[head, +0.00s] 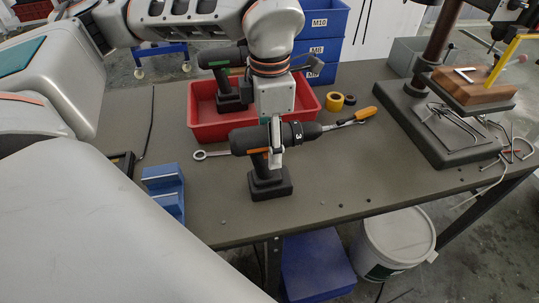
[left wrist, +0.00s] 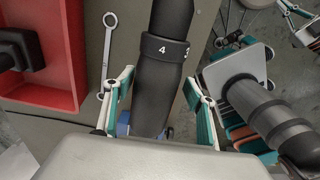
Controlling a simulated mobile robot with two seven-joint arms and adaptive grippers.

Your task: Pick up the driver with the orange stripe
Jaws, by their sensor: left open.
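The driver with the orange stripe (head: 246,141) is black and stands on its battery base on the table, with its barrel pointing right. My left gripper (head: 275,153) reaches down over it from above. In the left wrist view my left gripper (left wrist: 160,84) is open, with one finger on each side of the driver's barrel (left wrist: 164,65). Whether the fingers touch it, I cannot tell. They hide part of the body. A white-and-teal part that looks like my right gripper (left wrist: 300,24) is cut off at the upper right of the left wrist view; its opening is unclear.
A second driver with a green stripe (head: 222,58) stands in the red tray (head: 193,122) just behind. A blue block (head: 164,181) is at left. The front right tabletop is mostly clear.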

